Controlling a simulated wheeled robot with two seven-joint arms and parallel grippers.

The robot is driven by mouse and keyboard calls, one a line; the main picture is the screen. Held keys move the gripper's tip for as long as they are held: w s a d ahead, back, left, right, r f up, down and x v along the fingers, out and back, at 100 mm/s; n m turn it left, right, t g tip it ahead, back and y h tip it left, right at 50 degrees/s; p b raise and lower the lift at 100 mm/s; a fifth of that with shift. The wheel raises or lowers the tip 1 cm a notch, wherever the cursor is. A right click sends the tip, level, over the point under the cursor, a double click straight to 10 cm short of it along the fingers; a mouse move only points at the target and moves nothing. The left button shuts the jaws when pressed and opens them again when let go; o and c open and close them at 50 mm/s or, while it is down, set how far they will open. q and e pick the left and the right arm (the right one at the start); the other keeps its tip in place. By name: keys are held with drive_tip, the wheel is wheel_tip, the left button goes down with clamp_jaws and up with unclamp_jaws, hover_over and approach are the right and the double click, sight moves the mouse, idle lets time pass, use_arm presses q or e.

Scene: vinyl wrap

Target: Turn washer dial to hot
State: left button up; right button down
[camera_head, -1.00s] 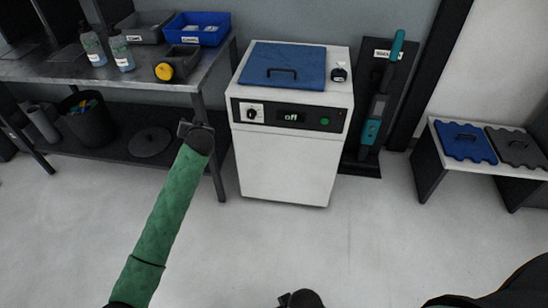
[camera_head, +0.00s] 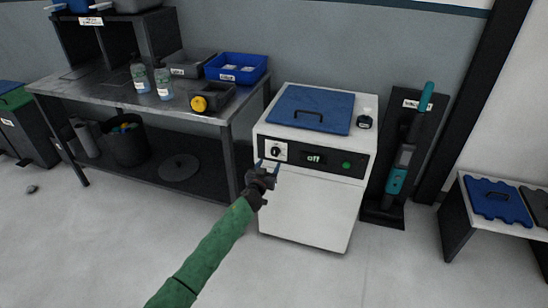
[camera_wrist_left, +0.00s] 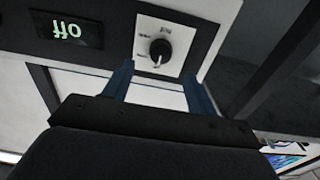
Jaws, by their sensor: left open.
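The washer (camera_head: 311,205) is a white box with a blue lid and a black front panel. Its dial (camera_head: 276,151) is a black knob on a white plate at the panel's left end; it also shows in the left wrist view (camera_wrist_left: 160,49). The display (camera_head: 314,158) reads "off". My left gripper (camera_head: 267,166) is just in front of and below the dial. In the left wrist view its two blue fingers (camera_wrist_left: 158,78) are open and apart, one to each side of the dial, with nothing between them. My right gripper is not in view.
A green button (camera_head: 347,165) sits at the panel's right. A metal table (camera_head: 120,103) with bottles and bins stands left of the washer. A teal-handled tool (camera_head: 402,165) stands to its right. The floor in front is clear.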

sight(274, 154)
use_arm(q)
drive_tip(key=x, duration=0.5)
drive_tip(key=shift+w+d+b, duration=0.1)
drive_tip(key=shift+w+b, duration=0.25)
drive_tip(key=shift+w, duration=0.45)
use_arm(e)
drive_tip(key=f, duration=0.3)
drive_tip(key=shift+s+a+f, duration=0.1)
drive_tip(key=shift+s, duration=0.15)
use_arm(q)
drive_tip(key=shift+d, duration=0.1)
drive_tip(key=c, duration=1)
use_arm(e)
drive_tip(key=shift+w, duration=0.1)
